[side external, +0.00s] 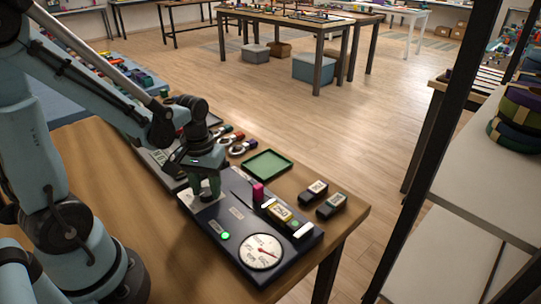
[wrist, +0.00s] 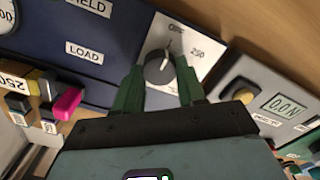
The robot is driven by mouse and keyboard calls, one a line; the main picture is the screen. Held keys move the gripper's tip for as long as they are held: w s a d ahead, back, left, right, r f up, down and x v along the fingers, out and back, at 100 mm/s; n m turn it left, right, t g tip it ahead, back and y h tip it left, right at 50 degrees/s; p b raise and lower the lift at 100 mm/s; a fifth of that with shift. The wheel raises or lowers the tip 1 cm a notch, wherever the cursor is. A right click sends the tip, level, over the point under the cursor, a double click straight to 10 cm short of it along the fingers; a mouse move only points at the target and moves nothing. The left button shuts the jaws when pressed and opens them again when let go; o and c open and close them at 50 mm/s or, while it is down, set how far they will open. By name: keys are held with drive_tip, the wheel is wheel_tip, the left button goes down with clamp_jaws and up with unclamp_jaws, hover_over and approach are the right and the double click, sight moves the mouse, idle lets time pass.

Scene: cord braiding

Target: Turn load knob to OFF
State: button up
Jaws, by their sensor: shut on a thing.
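The load knob (wrist: 158,68) is a dark round dial on a white plate (wrist: 193,38) in the wrist view. The plate has an OFF-like mark above the knob and "250" to its right. The knob's pale pointer line aims roughly up, near the OFF-like mark. My gripper (wrist: 160,78) has its green fingers on either side of the knob and is shut on it. In the side view my gripper (side external: 208,190) reaches down to the white plate on the dark panel (side external: 230,215), and hides the knob. A "LOAD" label (wrist: 85,52) is on the panel.
The table's edge is near at right.

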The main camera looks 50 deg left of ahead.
drive_tip(key=o, duration=1.1)
drive_tip(key=shift+c, duration=0.2)
wheel_tip(320, 180, up, 12)
idle(0.5)
wheel_tip(320, 180, up, 7)
hover_over(206, 191)
idle(0.5)
